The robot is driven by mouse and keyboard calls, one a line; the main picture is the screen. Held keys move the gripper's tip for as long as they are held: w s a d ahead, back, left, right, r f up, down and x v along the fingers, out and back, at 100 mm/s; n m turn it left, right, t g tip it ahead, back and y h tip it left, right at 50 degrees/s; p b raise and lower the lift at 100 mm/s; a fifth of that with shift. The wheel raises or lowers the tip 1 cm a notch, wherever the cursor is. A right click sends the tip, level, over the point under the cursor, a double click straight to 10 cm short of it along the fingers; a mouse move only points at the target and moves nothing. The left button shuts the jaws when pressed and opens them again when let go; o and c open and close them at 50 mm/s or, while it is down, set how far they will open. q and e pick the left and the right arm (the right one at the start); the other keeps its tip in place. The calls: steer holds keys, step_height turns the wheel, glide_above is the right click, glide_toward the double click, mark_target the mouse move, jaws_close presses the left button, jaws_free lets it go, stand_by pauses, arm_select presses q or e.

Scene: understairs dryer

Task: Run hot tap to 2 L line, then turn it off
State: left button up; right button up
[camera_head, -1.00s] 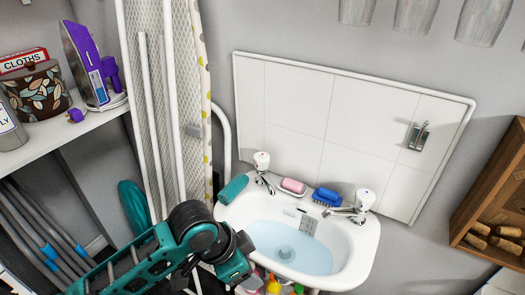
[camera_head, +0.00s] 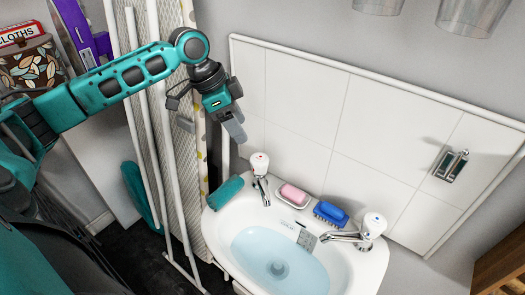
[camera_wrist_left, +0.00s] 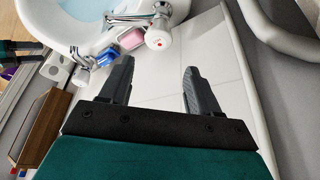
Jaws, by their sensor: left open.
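The hot tap (camera_head: 260,165) has a white knob with a red mark and stands at the back left of the white basin (camera_head: 217,232). It also shows in the left wrist view (camera_wrist_left: 158,37). No stream from its spout is visible. Pale blue water (camera_head: 265,248) lies in the basin. A small grey marked plate (camera_head: 306,239) is on the back inner wall; its markings are too small to read. My left gripper (camera_head: 235,130) is open and empty, above and slightly left of the hot tap, apart from it. Its fingers (camera_wrist_left: 158,68) show in the wrist view. My right gripper is out of view.
The blue-marked tap (camera_head: 372,226) stands at the back right. An ironing board (camera_head: 155,130) stands left, and white tiles (camera_head: 300,100) back the basin.

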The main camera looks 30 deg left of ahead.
mark_target(258, 159)
arm_select(q)
steer(key=x, duration=1.1)
steer(key=shift+d+f, duration=0.15)
steer(key=shift+f, duration=0.15)
steer(key=c, duration=0.7)
steer(key=shift+c, duration=0.2)
steer(key=n+t+y, duration=0.1)
steer(key=n, duration=0.3)
steer(key=shift+d+n, duration=0.15)
steer(key=shift+n, duration=0.15)
steer(key=n+y, duration=0.2)
steer(key=n, duration=0.2)
steer(key=shift+n+t, duration=0.4)
steer(key=o, duration=0.7)
